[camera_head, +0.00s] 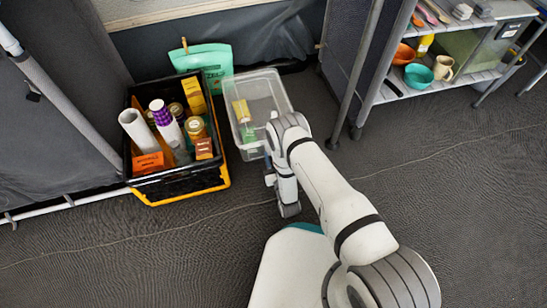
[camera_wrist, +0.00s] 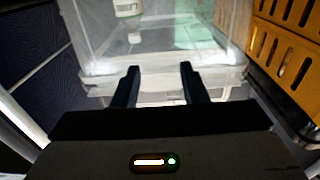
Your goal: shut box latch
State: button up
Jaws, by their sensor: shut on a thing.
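The clear plastic box (camera_head: 275,87) stands on the floor, with a yellow item and a green item inside. In the wrist view its near wall and pale rim (camera_wrist: 105,68) face me. My gripper (camera_wrist: 160,82) is at this near side, its two dark fingers spread on either side of a pale, see-through part at the rim. It is shut on that part, which looks like the box latch (camera_wrist: 160,97), though glare blurs its shape. In the head view my arm hides part of the box's near right side and the fingertips.
A black and yellow crate (camera_head: 180,188) full of bottles and cartons stands close left of the box. A teal bag (camera_head: 215,62) is behind it. A metal shelf (camera_head: 400,92) with bowls and a mug stands at the right. The floor (camera_head: 450,190) in front of the shelf is clear.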

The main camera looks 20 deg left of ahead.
dwell(0.3)
jog(key=o, duration=1)
notch_tip(320, 180, up, 10)
jog(key=p, duration=0.5)
